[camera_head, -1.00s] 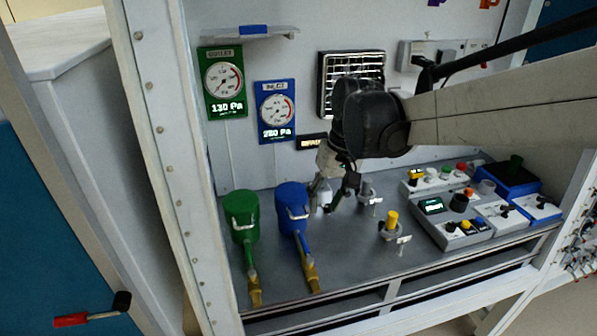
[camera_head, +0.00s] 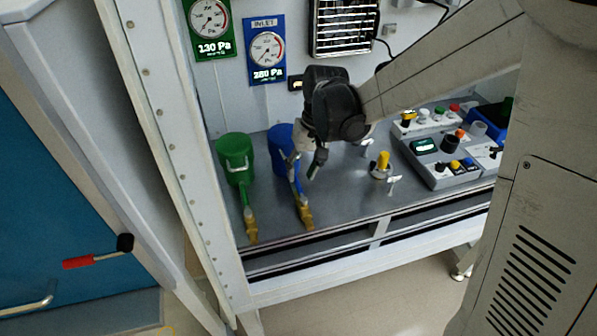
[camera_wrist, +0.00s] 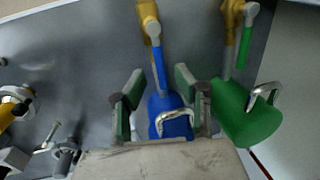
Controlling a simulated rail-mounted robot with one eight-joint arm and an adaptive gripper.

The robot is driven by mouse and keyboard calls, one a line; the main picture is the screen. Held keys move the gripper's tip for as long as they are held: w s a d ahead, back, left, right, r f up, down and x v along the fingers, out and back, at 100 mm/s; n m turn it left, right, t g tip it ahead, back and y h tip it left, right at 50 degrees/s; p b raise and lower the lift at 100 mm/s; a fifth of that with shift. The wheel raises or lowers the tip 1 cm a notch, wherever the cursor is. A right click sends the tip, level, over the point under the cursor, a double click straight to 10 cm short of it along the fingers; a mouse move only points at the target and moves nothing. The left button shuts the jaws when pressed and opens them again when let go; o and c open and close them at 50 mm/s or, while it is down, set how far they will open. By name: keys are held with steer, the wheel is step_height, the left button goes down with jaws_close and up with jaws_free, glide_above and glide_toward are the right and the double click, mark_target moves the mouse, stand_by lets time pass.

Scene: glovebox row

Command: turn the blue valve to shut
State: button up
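The blue valve's lever (camera_head: 297,186) runs from the blue canister (camera_head: 276,148) toward a brass fitting (camera_head: 305,216) at the bench's front edge. In the wrist view the blue lever (camera_wrist: 158,66) lies along the line of the canister and brass body. My gripper (camera_head: 304,168) is over the blue canister and lever, partly covering them. In the wrist view my gripper (camera_wrist: 160,80) is open, with a finger on either side of the lever's canister end. Both fingers look apart from the lever; their height above it is hard to tell.
A green canister (camera_head: 235,150) with a green lever and brass valve (camera_head: 251,228) stands close to the left. A yellow-topped post (camera_head: 383,160) and control box (camera_head: 440,155) stand to the right. Gauges hang behind; the inlet gauge (camera_head: 267,50) reads about 280 Pa.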

mark_target(299, 184)
steer(key=shift+s+a+f, duration=0.1)
steer(key=shift+a+f, duration=0.05)
steer(key=shift+f, duration=0.65)
steer(key=shift+a+f, duration=0.15)
steer(key=shift+f, duration=0.65)
jaws_close()
